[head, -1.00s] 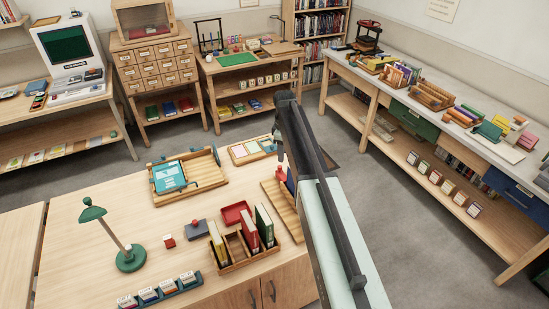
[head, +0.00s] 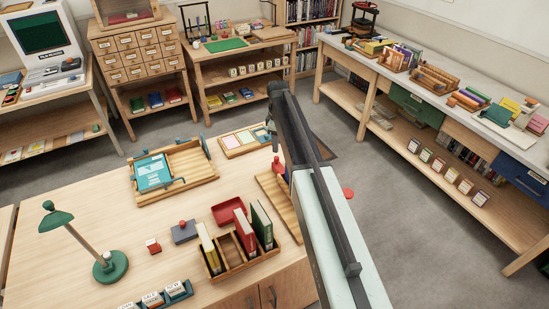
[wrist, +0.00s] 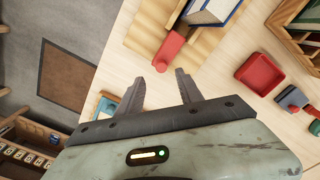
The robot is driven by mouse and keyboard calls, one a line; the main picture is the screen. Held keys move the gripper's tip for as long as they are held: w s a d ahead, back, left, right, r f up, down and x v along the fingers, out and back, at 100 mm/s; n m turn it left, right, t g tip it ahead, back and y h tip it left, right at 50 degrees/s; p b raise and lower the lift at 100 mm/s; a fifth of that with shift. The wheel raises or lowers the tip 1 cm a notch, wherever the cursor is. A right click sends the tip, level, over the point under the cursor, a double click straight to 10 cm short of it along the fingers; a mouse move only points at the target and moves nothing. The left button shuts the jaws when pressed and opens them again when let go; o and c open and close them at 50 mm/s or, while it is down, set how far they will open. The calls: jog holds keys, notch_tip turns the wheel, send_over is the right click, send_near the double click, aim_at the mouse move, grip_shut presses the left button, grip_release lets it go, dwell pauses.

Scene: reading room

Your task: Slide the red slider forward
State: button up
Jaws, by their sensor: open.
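The red slider (wrist: 171,48) shows in the wrist view as a red block with a rounded end. It sits on a ridged wooden board (wrist: 147,37), close to a blue book (wrist: 212,8). In the head view the red slider (head: 277,164) is a small red shape at the board's far end, beside my arm. My gripper (wrist: 161,76) is open and empty in the wrist view, its fingertips just short of the red slider's rounded end. My arm hides part of the board in the head view.
A red tray (head: 228,211) and a wooden rack of books (head: 222,262) stand near the board. A wooden tray with a teal item (head: 153,172), a card tray (head: 245,141) and a green lamp (head: 110,266) are further left.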

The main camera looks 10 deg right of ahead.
aim_at(276, 157)
jog(key=f+b, duration=0.3)
jog(key=f, duration=0.1)
jog(key=f+b, duration=0.3)
jog(key=b, duration=0.1)
jog(key=shift+a+f, duration=0.2)
jog(key=shift+f, duration=0.2)
jog(key=shift+r, duration=0.1)
grip_shut()
dwell(0.7)
